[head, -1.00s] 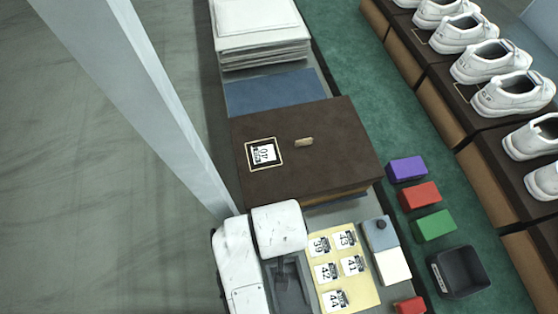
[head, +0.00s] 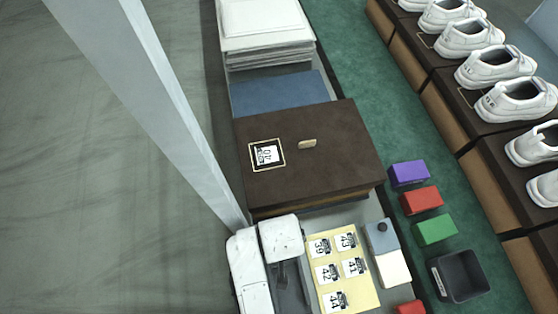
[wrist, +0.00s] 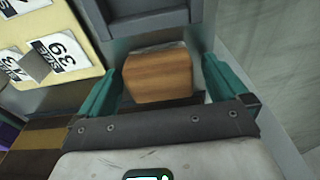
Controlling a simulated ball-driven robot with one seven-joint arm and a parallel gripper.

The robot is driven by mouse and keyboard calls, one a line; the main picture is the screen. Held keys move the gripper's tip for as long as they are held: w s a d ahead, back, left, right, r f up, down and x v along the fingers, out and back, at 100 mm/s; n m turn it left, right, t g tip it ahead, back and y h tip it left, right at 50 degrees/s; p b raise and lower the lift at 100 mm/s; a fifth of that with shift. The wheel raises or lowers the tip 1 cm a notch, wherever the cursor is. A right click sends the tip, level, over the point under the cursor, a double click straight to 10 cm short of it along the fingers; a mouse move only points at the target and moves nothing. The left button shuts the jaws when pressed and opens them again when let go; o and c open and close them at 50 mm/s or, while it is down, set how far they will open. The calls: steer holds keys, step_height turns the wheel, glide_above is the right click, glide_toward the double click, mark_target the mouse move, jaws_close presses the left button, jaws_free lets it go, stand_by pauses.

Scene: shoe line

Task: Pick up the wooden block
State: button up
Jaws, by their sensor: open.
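The wooden block (wrist: 158,77) is brown with visible grain and sits in the middle of the wrist view. My gripper (wrist: 161,72) is open, with one teal finger on the left of the block and one on the right. A narrow gap shows on each side, so the fingers appear apart from it. In the head view my white wrist (head: 281,238) is just below the dark shoe box, and I cannot make out the block there.
A dark box (head: 345,150) with a small tan piece on its lid stands close by. A yellow size-label sheet (head: 326,296) lies right of my wrist. A grey tray (wrist: 150,24) borders the block. Coloured blocks and a black bin (head: 460,276) stand further right.

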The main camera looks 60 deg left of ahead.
steer(key=shift+c, duration=0.5)
steer(key=c, duration=1)
steer(key=shift+r, duration=0.1)
steer(key=shift+d+r+b, duration=0.2)
steer(key=shift+r+b, duration=0.1)
step_height(320, 180, up, 6)
steer(key=shift+r, duration=0.25)
steer(key=s+d+b, duration=0.1)
steer(key=s+d, duration=0.1)
steer(key=d, duration=0.4)
steer(key=s+d+b, duration=0.1)
steer(key=s+d, duration=0.2)
steer(key=d, duration=0.3)
steer(key=s+d+b, duration=0.1)
steer(key=s+d, duration=0.1)
steer(key=d, duration=0.4)
steer(key=shift+s+f, duration=0.15)
steer(key=shift+s, duration=0.15)
steer(key=o, duration=0.5)
steer(key=c, duration=0.3)
